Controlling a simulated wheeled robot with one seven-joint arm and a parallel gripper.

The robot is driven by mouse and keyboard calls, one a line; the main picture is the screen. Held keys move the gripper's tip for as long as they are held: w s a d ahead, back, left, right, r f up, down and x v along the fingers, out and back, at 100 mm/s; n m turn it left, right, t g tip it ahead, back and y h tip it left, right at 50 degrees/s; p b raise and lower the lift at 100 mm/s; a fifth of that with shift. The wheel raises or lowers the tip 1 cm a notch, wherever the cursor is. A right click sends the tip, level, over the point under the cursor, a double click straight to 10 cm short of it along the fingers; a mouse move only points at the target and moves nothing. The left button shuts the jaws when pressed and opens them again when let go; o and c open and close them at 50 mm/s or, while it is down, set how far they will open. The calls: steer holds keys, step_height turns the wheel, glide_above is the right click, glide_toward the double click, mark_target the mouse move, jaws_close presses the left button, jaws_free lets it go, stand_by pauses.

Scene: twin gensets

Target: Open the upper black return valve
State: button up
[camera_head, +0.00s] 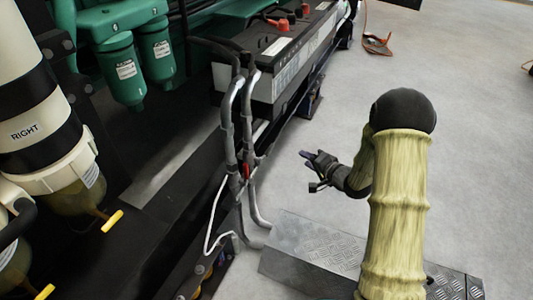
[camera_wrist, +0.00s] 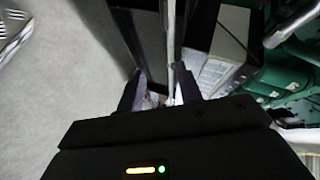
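Two grey pipes (camera_head: 228,125) run down beside the generator set, with a small red handle (camera_head: 246,171) low between them. I cannot clearly make out a black valve handle on them. My gripper (camera_head: 307,170) is right of the pipes, apart from them, with its fingers pointing left toward them. In the wrist view my gripper (camera_wrist: 158,88) is open, its two dark fingers spread. A light pipe (camera_wrist: 171,55) shows beyond and between the fingers. Small fittings near the fingertips are too dark and small to tell apart.
A grey battery box (camera_head: 285,60) with red caps stands behind the pipes. Green canisters (camera_head: 122,70) and a white-and-black filter marked RIGHT (camera_head: 30,130) are at left. A metal tread plate (camera_head: 310,247) lies below my arm.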

mark_target(268, 150)
steer(key=a+f+y, duration=0.1)
steer(key=a+f+m+y, duration=0.1)
steer(key=y, duration=0.1)
steer(key=shift+s+f, duration=0.3)
steer(key=shift+a+b, duration=0.1)
steer(key=shift+b, duration=0.2)
steer(key=b+x, duration=0.3)
steer(key=x, duration=0.5)
steer(key=b+x, duration=0.4)
steer(key=x, duration=0.4)
steer(key=shift+a+f, duration=0.15)
steer(key=shift+f, duration=0.1)
steer(key=shift+w+a+r, duration=0.1)
steer(key=shift+w+a, duration=0.3)
steer(key=shift+w, duration=0.05)
jaws_close()
